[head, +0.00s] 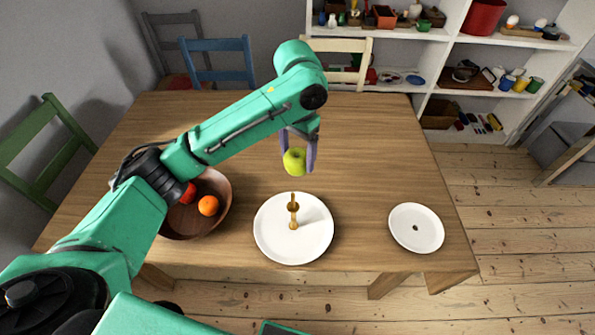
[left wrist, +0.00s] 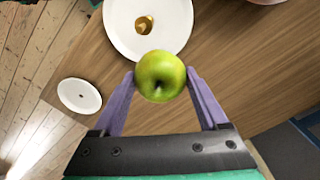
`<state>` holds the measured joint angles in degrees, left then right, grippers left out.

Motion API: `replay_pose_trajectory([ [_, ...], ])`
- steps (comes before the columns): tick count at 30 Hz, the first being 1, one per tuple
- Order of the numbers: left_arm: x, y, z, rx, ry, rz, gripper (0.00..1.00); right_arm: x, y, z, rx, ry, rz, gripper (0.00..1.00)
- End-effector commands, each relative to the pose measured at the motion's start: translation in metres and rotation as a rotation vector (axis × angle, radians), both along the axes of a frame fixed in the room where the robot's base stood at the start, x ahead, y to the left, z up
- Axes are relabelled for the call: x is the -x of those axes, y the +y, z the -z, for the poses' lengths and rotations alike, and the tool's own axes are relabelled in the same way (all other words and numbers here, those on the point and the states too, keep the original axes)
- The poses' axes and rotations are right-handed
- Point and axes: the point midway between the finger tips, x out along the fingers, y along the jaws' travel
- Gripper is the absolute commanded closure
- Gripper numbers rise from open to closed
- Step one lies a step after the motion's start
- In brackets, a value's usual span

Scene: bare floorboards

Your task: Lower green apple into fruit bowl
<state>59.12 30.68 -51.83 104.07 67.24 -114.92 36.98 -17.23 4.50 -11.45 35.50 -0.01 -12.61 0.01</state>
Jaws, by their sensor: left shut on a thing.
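A green apple (head: 294,161) is held between the purple fingers of my left gripper (head: 298,150), above the table behind the large white plate. The apple (left wrist: 160,76) also shows in the left wrist view, clasped between both fingertips (left wrist: 160,82). The brown wooden fruit bowl (head: 222,187) stands on the table at the left, partly hidden by my left arm. An orange (head: 208,205) and a red fruit (head: 188,193) lie in it. The gripper is to the right of the bowl and apart from it. My right gripper is not in view.
A large white plate (head: 268,238) with a brass-coloured candlestick-like object (head: 294,208) is at the table's front middle. A smaller white plate (head: 417,228) is at the right. Chairs (head: 217,62) stand at the back and left. The table's right rear part (head: 385,140) is clear.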

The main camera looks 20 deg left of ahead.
Motion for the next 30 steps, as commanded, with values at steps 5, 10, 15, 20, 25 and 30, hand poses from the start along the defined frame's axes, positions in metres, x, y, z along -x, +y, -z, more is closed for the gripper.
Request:
replay_pose_trajectory([
  [5,0.007,0.016,-0.013,-0.002,0.004,-0.003,0.83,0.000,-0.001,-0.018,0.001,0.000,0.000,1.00],
  [10,0.023,0.053,-0.016,-0.004,0.006,-0.005,0.83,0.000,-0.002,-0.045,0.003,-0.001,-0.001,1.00],
  [15,0.040,0.092,-0.013,-0.005,0.006,-0.005,0.83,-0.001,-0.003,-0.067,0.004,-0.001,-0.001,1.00],
  [20,0.056,0.129,-0.006,-0.006,0.007,-0.004,0.83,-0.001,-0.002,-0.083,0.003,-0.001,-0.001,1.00],
  [25,0.072,0.167,0.006,-0.007,0.008,-0.003,0.83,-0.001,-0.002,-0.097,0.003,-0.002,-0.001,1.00],
  [30,0.087,0.203,0.021,-0.007,0.008,-0.003,0.83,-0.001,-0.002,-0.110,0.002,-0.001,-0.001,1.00],
])
